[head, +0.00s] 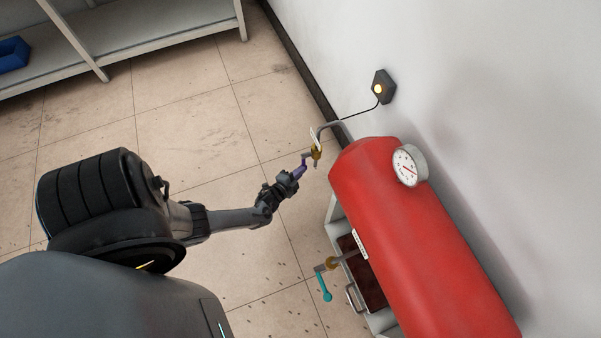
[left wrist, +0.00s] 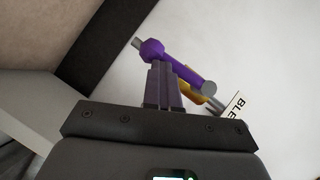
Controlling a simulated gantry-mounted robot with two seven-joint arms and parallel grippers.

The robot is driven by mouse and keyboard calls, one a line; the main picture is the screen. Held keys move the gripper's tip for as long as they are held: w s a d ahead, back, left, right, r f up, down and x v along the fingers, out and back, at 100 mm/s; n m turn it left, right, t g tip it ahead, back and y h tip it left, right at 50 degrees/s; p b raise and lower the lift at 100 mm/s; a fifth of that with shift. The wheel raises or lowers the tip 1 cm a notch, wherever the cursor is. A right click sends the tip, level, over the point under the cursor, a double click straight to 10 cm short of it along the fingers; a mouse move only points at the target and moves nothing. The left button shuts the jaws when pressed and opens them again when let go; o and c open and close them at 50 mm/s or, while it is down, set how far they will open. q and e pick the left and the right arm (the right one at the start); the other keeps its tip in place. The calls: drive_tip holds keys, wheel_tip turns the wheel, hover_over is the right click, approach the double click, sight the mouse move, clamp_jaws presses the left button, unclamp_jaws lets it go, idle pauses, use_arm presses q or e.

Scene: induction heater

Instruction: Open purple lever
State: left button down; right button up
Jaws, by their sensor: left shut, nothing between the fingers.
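The purple lever (head: 301,170) sits on a brass valve (head: 316,153) at the upper left end of the red tank (head: 400,220). It also shows in the left wrist view as a purple bar (left wrist: 152,50) running diagonally beyond the fingers. My left gripper (head: 292,178) is at the lever's lower end in the head view. In the left wrist view the fingers (left wrist: 161,85) are shut together and overlap the lever; nothing shows between them, and I cannot tell whether they touch it. My right gripper is not in view.
A second valve with a teal lever (head: 326,284) is below, at the tank's left side. A gauge (head: 408,166) is on the tank. A black box with a yellow light (head: 383,87) is on the wall. A shelf (head: 130,45) stands upper left, with open floor between.

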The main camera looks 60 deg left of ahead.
use_arm(q)
drive_tip(key=shift+f, duration=0.45)
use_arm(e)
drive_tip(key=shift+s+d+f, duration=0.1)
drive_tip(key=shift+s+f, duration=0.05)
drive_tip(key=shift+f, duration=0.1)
use_arm(q)
drive_tip(key=shift+s+f, duration=0.2)
drive_tip(key=shift+d, duration=0.1)
drive_tip(key=s+d+p, duration=0.3)
drive_tip(key=s+d, duration=0.5)
drive_tip(key=s, duration=0.1)
drive_tip(key=shift+s+r+p, duration=0.35)
drive_tip(key=shift+r, duration=0.1)
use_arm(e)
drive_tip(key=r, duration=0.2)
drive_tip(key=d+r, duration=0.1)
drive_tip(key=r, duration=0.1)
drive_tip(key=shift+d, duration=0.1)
use_arm(q)
drive_tip(key=shift+a, duration=0.15)
